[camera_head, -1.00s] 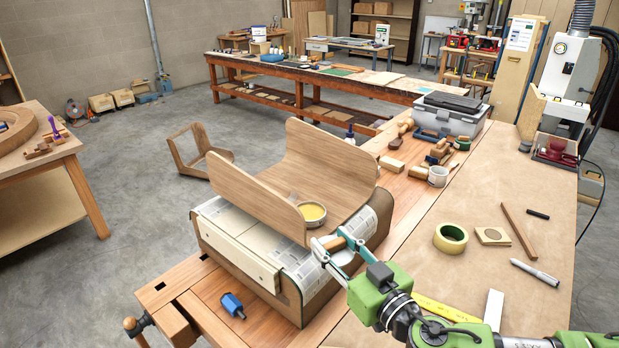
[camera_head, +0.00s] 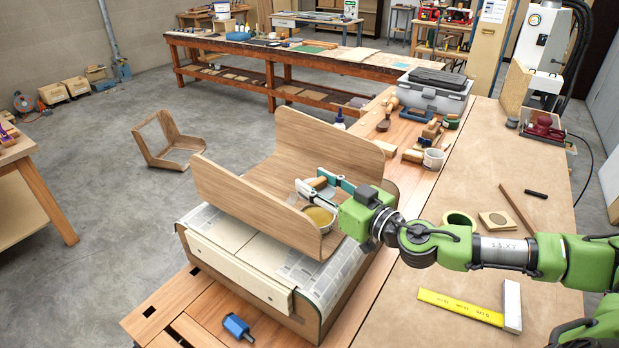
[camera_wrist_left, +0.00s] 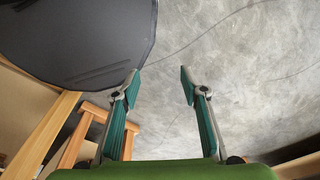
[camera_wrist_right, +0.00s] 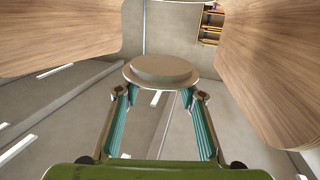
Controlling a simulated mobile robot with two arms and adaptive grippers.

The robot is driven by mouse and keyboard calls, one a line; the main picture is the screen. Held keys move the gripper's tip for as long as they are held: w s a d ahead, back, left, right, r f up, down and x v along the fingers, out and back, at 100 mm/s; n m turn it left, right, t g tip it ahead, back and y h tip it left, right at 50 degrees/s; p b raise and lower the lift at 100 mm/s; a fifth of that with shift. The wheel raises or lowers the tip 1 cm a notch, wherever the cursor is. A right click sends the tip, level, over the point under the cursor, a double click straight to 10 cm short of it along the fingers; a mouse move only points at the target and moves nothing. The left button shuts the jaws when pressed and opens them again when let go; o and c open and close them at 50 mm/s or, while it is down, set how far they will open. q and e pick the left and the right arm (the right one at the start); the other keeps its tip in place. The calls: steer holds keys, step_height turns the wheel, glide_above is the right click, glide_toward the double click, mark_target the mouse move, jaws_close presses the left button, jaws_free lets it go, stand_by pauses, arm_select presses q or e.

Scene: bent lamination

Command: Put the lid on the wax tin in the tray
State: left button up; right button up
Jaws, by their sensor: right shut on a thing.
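The wax tin (camera_head: 319,218), round with yellow wax, sits in the U-shaped bent wooden tray (camera_head: 235,198), partly hidden by my right gripper. My right gripper (camera_head: 312,181) is shut on the lid (camera_head: 318,183) and holds it above and slightly behind the tin, apart from it. In the right wrist view the lid (camera_wrist_right: 162,69) is a tan round disc at the fingertips, between the tray's two wooden walls. My left gripper shows only in its own wrist view (camera_wrist_left: 160,84); it is open and empty.
The tray rests on a covered form (camera_head: 240,272) on the bench. A blue clamp piece (camera_head: 237,326) lies in front.

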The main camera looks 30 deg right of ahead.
mark_target(318, 192)
steer(key=shift+s+d+f+b, duration=0.1)
steer(key=shift+s+f+b, duration=0.1)
steer(key=shift+f+b, duration=0.35)
steer(key=shift+s+f+b, duration=0.15)
steer(key=shift+f+b, duration=0.05)
steer(key=shift+f, duration=0.5)
steer(key=shift+w+f, duration=0.2)
steer(key=shift+f, duration=0.1)
steer(key=shift+w+f+b, duration=0.1)
steer(key=shift+f+b, duration=0.2)
steer(key=shift+f, duration=0.3)
steer(key=shift+f+b, duration=0.25)
steer(key=shift+b, duration=0.5)
arm_select(q)
steer(key=s+f, duration=0.1)
steer(key=f, duration=0.1)
steer(key=s+f, duration=0.1)
steer(key=f, duration=0.1)
steer(key=shift+s+d+f, duration=0.1)
steer(key=shift+s+d, duration=0.05)
steer(key=shift+s, duration=0.15)
steer(key=shift+f, duration=0.1)
arm_select(e)
steer(key=shift+s, duration=0.2)
